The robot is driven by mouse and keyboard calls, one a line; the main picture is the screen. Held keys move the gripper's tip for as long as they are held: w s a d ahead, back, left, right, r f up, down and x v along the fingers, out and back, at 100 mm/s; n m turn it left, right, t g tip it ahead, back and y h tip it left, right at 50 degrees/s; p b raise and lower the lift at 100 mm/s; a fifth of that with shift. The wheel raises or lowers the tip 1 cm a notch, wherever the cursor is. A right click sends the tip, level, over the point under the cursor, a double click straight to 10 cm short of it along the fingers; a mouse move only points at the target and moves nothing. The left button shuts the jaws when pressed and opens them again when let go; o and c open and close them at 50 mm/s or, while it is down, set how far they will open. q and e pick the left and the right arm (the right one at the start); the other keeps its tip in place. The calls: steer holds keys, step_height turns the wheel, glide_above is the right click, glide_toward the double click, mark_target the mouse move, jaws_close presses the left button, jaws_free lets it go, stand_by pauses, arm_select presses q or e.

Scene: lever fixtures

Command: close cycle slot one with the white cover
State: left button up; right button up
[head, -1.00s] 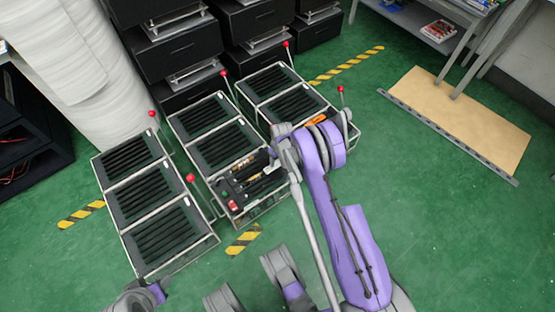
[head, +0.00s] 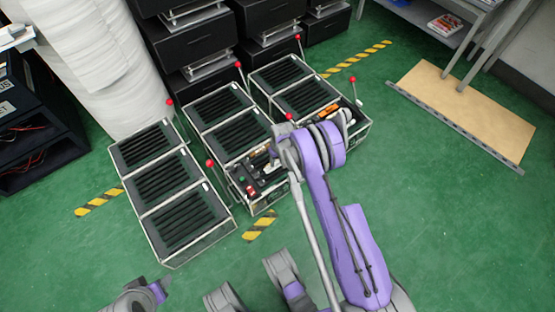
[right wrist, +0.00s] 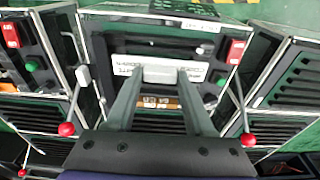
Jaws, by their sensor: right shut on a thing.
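A white cover (right wrist: 195,74) with upside-down lettering lies across the front bay of the fixture in the right wrist view. A small pale block (right wrist: 160,74) stands on it. My right gripper (right wrist: 160,82) is shut on this block, one finger at each side. In the head view my right gripper (head: 275,152) is over the front of the middle fixture (head: 222,103), largely hidden by its own arm. Slot labels are too small to read. My left gripper (head: 165,284) shows only in part at the bottom left, away from the fixtures, and its jaws are unclear.
A left fixture (head: 160,178) and a right fixture (head: 280,73) flank the middle one. Several levers with red balls (head: 210,163) stick up close to my right gripper. Black cabinets (head: 195,42) stand behind. A tan board (head: 470,110) lies at right. Green floor in front is clear.

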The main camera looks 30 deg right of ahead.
mark_target(278, 162)
steer(key=shift+f+b, duration=0.2)
steer(key=shift+b, duration=0.2)
step_height(278, 162, down, 3)
steer(key=shift+r+b, duration=0.15)
steer(key=shift+b, duration=1.05)
steer(key=shift+f, duration=1.35)
steer(key=shift+f, duration=1.05)
steer(key=o, duration=1.4)
steer(key=shift+c, duration=0.2)
steer(key=shift+p, duration=0.3)
